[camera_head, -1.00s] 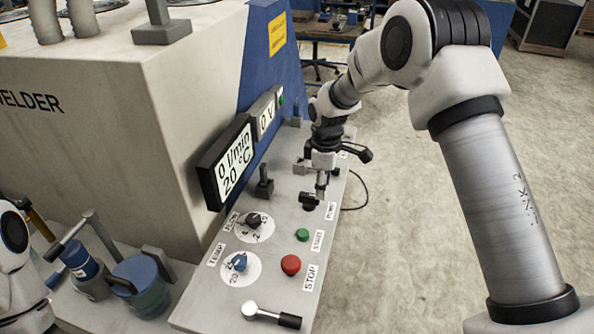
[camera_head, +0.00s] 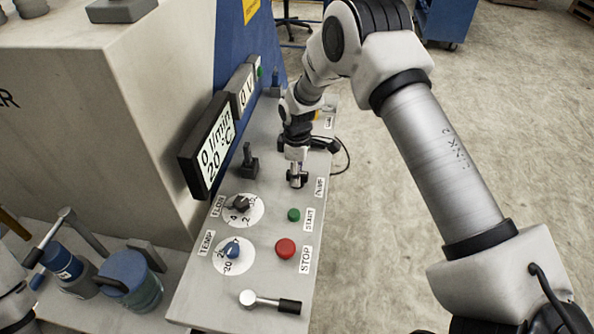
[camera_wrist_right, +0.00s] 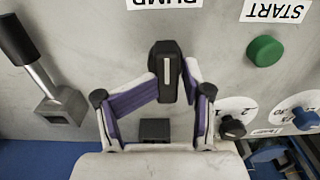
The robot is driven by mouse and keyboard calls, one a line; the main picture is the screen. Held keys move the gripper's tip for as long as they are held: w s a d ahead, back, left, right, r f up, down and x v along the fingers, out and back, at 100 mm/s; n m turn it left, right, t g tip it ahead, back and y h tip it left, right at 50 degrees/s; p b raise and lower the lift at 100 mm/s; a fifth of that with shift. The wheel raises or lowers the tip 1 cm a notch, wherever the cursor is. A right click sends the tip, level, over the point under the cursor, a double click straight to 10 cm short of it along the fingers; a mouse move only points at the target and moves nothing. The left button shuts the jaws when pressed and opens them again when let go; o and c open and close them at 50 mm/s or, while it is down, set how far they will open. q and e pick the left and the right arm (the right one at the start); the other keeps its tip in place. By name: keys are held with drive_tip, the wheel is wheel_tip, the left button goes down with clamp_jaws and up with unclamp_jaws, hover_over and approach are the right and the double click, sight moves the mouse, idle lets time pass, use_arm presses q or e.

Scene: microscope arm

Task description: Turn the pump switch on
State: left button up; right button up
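The pump switch is a black rotary knob (camera_wrist_right: 165,72) with a white pointer line, beside the PUMP label, which also shows in the head view (camera_head: 320,187). In the right wrist view the line runs up and down the picture. My right gripper (camera_wrist_right: 171,78) has one finger at each side of the knob, with the tips against it. In the head view my right gripper (camera_head: 297,180) is low over the panel and hides most of the switch. My left gripper is out of view; only part of the left arm shows at the lower left edge.
The sloped panel also carries a green START button (camera_head: 293,215), a red STOP button (camera_head: 285,249), FLOW knob (camera_head: 240,204), TEMP knob (camera_head: 232,251) and a lever (camera_head: 270,302). The display (camera_head: 211,148) reads 0 l/min and 20 °C. Open floor lies to the right.

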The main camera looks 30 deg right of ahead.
drive_tip(key=shift+s+r, duration=0.1)
drive_tip(key=shift+s, duration=0.35)
drive_tip(key=c, duration=0.4)
drive_tip(key=shift+o, duration=0.3)
drive_tip(key=shift+w+f, duration=0.15)
drive_tip(key=shift+f, duration=0.2)
drive_tip(key=o, duration=0.8)
drive_tip(key=shift+c, duration=0.2)
drive_tip(key=shift+s+a+r, duration=0.25)
drive_tip(key=shift+r, duration=0.1)
drive_tip(key=shift+w+d+f, duration=0.1)
drive_tip(key=shift+w, duration=0.05)
drive_tip(key=shift+r+p, duration=3.1)
drive_tip(key=shift+r, duration=1.6)
